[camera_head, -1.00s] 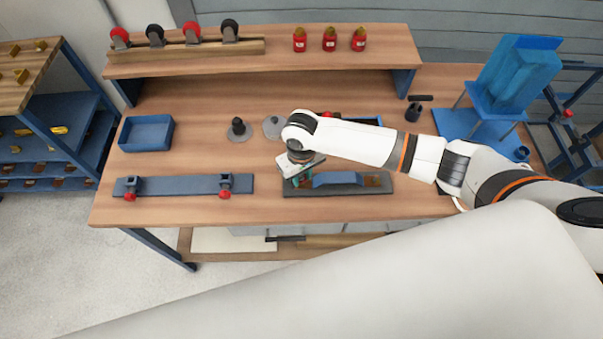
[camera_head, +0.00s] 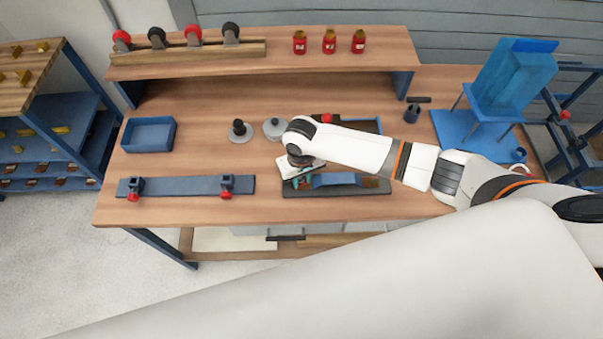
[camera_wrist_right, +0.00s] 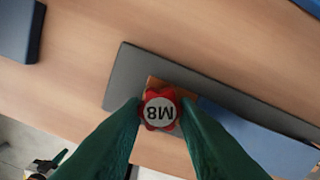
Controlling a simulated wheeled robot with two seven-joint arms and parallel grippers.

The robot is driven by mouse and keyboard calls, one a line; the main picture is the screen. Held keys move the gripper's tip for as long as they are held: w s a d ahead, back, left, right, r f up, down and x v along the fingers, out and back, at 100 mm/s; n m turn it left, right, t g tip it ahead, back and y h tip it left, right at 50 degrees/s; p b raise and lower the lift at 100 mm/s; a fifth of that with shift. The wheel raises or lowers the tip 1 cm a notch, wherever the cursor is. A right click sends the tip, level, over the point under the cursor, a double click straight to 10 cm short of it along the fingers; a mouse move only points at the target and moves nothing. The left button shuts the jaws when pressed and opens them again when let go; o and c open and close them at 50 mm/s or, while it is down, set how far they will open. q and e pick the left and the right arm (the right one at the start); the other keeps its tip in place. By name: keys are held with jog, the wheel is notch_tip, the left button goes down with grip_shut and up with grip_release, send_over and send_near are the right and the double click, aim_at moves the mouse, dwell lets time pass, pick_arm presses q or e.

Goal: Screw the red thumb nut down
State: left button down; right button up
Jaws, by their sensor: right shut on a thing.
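The red thumb nut (camera_wrist_right: 160,108) is lobed, with a pale cap marked M8, and shows upside down in the right wrist view. It sits over an orange-brown block (camera_wrist_right: 163,84) on a dark grey plate (camera_wrist_right: 128,78). My right gripper (camera_wrist_right: 161,114) has its green fingers shut on the nut from both sides. In the head view my right gripper (camera_head: 302,179) points down at the left end of the dark plate (camera_head: 345,191), and the nut is hidden there. The thread under the nut is hidden. My left gripper is not in view.
A blue strip (camera_head: 342,180) lies along the plate. To the left is a blue-grey bar (camera_head: 180,186) with two red-knobbed clamps. Behind stand a blue tray (camera_head: 148,135), a black-knobbed disc (camera_head: 239,131) and a grey disc (camera_head: 275,129).

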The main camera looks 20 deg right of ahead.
jog(key=m+p, duration=0.3)
jog(key=m, duration=0.1)
jog(key=m+p, duration=0.3)
jog(key=m, duration=0.1)
jog(key=m+p, duration=0.2)
jog(key=m, duration=0.1)
jog(key=shift+a+r+m+p, duration=0.2)
jog(key=shift+r+m+p, duration=0.05)
jog(key=shift+m+p, duration=0.15)
jog(key=shift+w+f+m+b, duration=0.1)
jog(key=shift+f+m+b, duration=0.25)
jog(key=shift+m, duration=0.65)
jog(key=m, duration=0.4)
jog(key=shift+w+r, duration=0.1)
jog(key=o, duration=0.9)
jog(key=shift+d, duration=0.1)
